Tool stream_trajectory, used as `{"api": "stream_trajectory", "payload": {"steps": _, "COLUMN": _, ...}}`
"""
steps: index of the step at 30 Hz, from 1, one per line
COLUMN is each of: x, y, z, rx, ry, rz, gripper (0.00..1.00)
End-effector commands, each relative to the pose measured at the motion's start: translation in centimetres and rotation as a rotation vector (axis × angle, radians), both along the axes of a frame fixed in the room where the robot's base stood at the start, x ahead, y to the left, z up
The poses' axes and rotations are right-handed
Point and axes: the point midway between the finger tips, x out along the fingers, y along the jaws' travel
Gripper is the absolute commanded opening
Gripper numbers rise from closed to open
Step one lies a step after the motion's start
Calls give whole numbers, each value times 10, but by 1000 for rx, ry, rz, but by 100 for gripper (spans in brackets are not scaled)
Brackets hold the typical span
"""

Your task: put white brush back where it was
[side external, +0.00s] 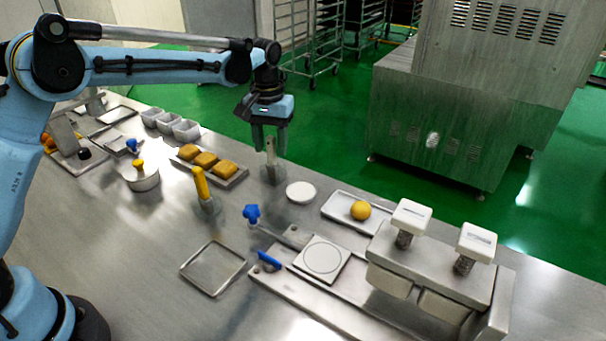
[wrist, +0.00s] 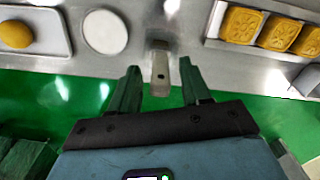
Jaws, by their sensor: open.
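The white brush (side external: 270,150) stands upright in a small clear holder (side external: 272,175) on the steel table, in the side view. In the wrist view its pale handle (wrist: 159,62), with a dark hole near the end, shows just beyond my fingertips. My gripper (side external: 270,146) points down over the brush with its fingers spread and the handle's top between them in the side view. In the wrist view my gripper (wrist: 160,80) is open. I cannot tell whether either finger touches the handle. The brush's lower end is hard to make out.
A yellow-handled brush (side external: 201,184) stands in another holder to the left. A tray of yellow cakes (side external: 232,182) lies behind it. A white round dish (side external: 301,192) and a tray with a yellow ball (side external: 361,210) lie to the right.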

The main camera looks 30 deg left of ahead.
Motion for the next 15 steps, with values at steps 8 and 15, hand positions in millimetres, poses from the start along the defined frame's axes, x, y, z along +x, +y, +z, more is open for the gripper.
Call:
{"api": "stream_trajectory", "payload": {"steps": 8, "x": 0, "y": 0, "z": 56, "rx": 0, "ry": 0, "rz": 0, "gripper": 47}}
{"api": "stream_trajectory", "payload": {"steps": 15, "x": 0, "y": 0, "z": 84, "rx": 0, "ry": 0, "rz": 0, "gripper": 47}}
